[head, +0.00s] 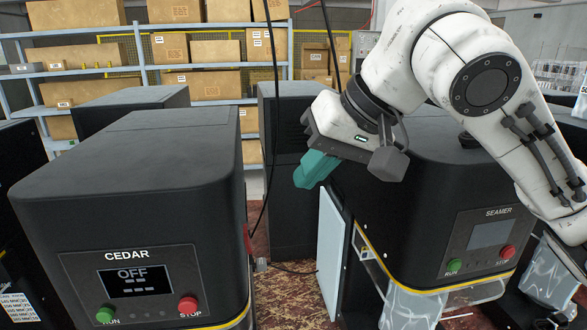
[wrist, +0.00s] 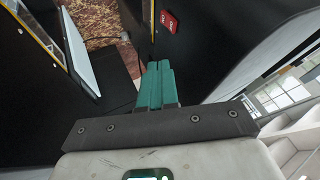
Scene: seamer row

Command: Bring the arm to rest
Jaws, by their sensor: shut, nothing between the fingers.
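My arm reaches in from the right in the head view, white with dark joints. My gripper (head: 312,170) hangs in front of the gap between two black machines, pointing down and left. Its teal fingers are together and hold nothing. In the wrist view the gripper (wrist: 156,70) also shows shut, with dark machine sides and a strip of floor beyond it.
The CEDAR machine (head: 130,185) is at left; its screen reads OFF. The SEAMER machine (head: 430,200) stands right, under my arm. A pale panel (head: 331,250) juts between them. Shelves with cardboard boxes (head: 215,52) stand behind. A dark cable hangs near the gripper.

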